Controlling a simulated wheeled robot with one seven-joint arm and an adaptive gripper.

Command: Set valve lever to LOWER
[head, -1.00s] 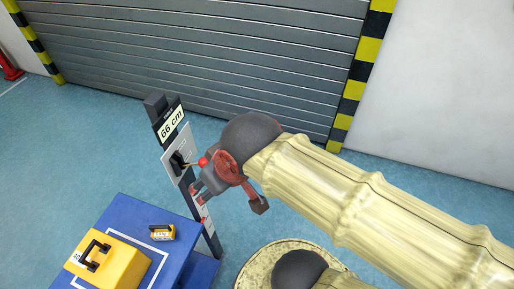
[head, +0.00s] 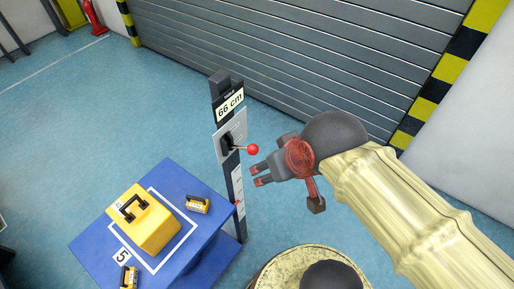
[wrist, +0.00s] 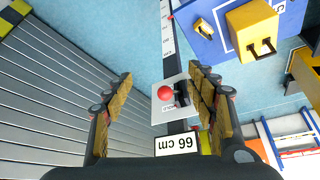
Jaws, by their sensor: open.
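The valve lever (head: 252,149) has a red ball knob and sticks out from a grey plate (head: 231,137) on a dark post. In the head view it points right, roughly level. My gripper (head: 258,173) is open and empty, just right of and slightly below the knob in that view, apart from it. In the wrist view the red knob (wrist: 165,93) shows between the two open fingers, beyond their tips, with the plate behind it.
The post carries a "66 cm" label (head: 230,105). A blue table (head: 95,237) left of it holds a yellow case (head: 157,232) and small yellow items (head: 198,205). A grey shutter door (head: 300,60) stands behind. Blue floor is free between post and door.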

